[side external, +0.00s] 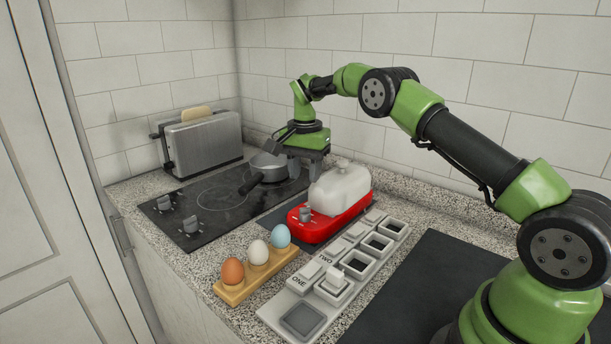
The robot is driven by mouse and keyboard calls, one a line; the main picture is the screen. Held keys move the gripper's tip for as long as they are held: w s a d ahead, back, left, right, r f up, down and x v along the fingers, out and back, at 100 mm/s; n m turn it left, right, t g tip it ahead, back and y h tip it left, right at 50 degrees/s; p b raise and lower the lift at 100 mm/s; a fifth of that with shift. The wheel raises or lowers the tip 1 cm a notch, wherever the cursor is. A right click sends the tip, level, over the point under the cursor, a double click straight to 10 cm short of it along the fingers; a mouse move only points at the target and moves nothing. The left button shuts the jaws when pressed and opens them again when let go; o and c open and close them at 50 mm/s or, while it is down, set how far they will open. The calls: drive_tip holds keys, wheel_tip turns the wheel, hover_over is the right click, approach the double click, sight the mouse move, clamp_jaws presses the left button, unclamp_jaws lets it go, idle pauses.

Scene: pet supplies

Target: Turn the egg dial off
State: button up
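The red egg cooker (325,225) with a white lid (340,187) sits on a dark mat near the middle of the counter. Its small grey dial (305,214) is on the front left end, facing the camera. The dial's exact setting is too small to read. My gripper (306,168) points down behind and above the cooker, near the pan and apart from the dial. Its two fingers look spread, with nothing visible between them.
A pan (268,166) sits on the black hob (220,215), which has grey knobs (190,224). A toaster (205,143) stands behind. An egg holder (258,276) with three eggs is in front. A pale tray (300,318) with square compartments lies right of it.

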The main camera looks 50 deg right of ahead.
drive_tip(key=shift+s, duration=0.1)
drive_tip(key=c, duration=0.3)
drive_tip(key=shift+s+d+r+n+h, duration=0.1)
drive_tip(key=shift+s+r+n+h, duration=0.15)
drive_tip(key=shift+n+h, duration=0.15)
clamp_jaws()
drive_tip(key=s+a+r+n+t+h, duration=0.1)
drive_tip(key=s+a+n+t, duration=0.3)
drive_tip(key=s+n, duration=0.45)
approach(310, 217)
drive_tip(key=f, duration=0.1)
drive_tip(key=s+f, duration=0.1)
drive_tip(key=f, duration=0.1)
drive_tip(key=a+f, duration=0.1)
drive_tip(key=f, duration=0.1)
drive_tip(key=shift+s+a+f, duration=0.15)
drive_tip(key=shift+s, duration=0.2)
drive_tip(key=shift+w+d, duration=0.5)
drive_tip(key=shift+w, duration=0.4)
drive_tip(key=shift+w+d, duration=0.45)
drive_tip(key=shift+w, duration=0.45)
